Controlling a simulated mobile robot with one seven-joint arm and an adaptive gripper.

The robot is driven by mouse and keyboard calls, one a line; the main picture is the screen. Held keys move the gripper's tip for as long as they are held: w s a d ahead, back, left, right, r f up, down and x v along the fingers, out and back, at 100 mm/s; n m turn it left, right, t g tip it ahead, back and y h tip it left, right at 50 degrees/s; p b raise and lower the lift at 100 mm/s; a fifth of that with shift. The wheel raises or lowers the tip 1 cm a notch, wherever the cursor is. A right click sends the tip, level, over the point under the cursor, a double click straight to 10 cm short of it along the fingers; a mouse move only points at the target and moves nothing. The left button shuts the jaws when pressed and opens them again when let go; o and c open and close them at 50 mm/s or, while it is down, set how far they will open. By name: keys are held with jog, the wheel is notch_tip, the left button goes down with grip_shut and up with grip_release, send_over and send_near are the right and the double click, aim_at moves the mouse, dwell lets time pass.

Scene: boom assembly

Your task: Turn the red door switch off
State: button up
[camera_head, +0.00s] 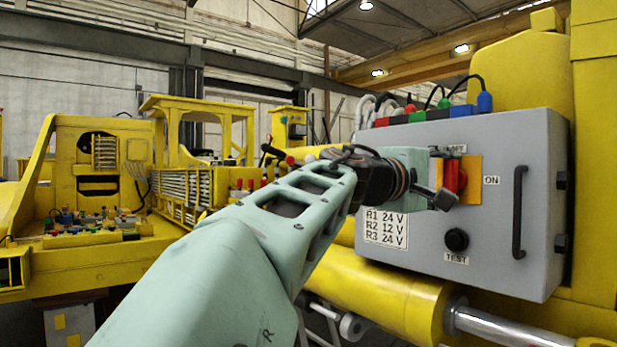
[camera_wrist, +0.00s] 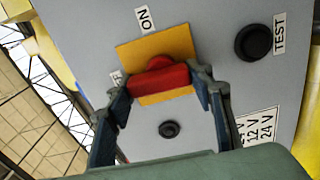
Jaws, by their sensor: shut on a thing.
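The red door switch (camera_head: 455,177) sits on a yellow square plate (camera_head: 473,180) on the grey box's door. It also shows in the wrist view (camera_wrist: 160,78). Its grip bar runs left to right there, roughly in line with the partly hidden label (camera_wrist: 117,79) at its left. In the head view the bar stands about upright, and the ON label (camera_head: 491,181) is to its right. My gripper (camera_wrist: 164,80) has a finger at each end of the bar and is shut on it. In the head view my gripper (camera_head: 444,192) partly covers the switch and plate.
The grey box (camera_head: 520,150) has a black door handle (camera_head: 519,212) at right and a black TEST button (camera_head: 456,240) below the switch. A voltage label (camera_head: 386,228) is at lower left. Coloured connectors with cables (camera_head: 437,113) line the top. A yellow cylinder (camera_head: 390,290) runs below.

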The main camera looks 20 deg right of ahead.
jog(key=shift+n, duration=0.3)
dwell(0.4)
jog(key=o, duration=1.2)
jog(key=shift+s+a, duration=0.15)
jog(key=shift+a, duration=0.45)
jog(key=v, duration=1)
jog(key=shift+s+a, duration=0.25)
jog(key=shift+s, duration=0.05)
